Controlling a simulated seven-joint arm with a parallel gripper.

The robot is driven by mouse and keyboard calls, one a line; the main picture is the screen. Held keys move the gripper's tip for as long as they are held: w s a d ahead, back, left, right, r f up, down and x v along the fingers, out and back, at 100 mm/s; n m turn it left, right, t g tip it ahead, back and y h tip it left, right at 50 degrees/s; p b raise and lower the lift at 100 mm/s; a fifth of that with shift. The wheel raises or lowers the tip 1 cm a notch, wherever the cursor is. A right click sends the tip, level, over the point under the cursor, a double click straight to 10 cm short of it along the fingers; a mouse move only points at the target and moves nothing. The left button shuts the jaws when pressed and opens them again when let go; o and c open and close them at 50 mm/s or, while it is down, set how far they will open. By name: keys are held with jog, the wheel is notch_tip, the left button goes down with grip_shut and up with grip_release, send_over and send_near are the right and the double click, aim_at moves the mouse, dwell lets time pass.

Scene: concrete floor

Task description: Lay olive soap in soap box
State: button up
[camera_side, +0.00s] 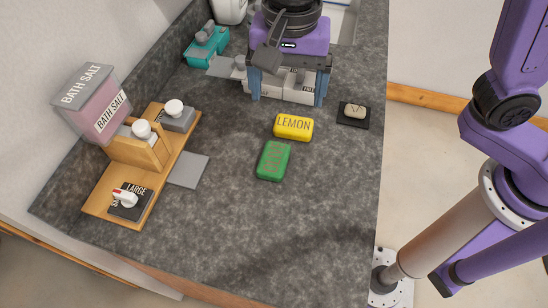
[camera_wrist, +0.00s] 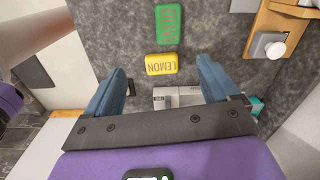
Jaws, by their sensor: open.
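The olive soap (camera_side: 273,160) is a green bar with darker lettering, lying flat on the dark grey counter; it also shows at the top of the wrist view (camera_wrist: 170,24). My gripper (camera_side: 288,97) is open and empty, behind the yellow lemon soap (camera_side: 292,126) and farther from the olive soap. Its blue fingers stand wide apart in the wrist view (camera_wrist: 163,76). Pale boxes (camera_side: 300,91) with lettering show between and behind the fingers, partly hidden by them. I cannot tell for sure which container is the soap box.
A wooden stand (camera_side: 154,180) with white-knobbed pieces and a pink bath salt box (camera_side: 98,103) are at left. A grey flat plate (camera_side: 188,170) lies beside the stand. A teal item (camera_side: 206,46) is at the back. A dark tray (camera_side: 346,123) holds a cream bar. The front counter is clear.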

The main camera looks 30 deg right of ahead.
jog(key=a+m, duration=0.1)
jog(key=a, duration=0.1)
send_over(274, 157)
jog(key=shift+m, duration=0.3)
notch_tip(274, 157, down, 12)
jog(key=shift+s+f, duration=0.15)
jog(key=shift+w+f, duration=0.2)
jog(key=shift+f, duration=2.35)
jog(key=c, duration=1.3)
jog(key=shift+r, duration=0.1)
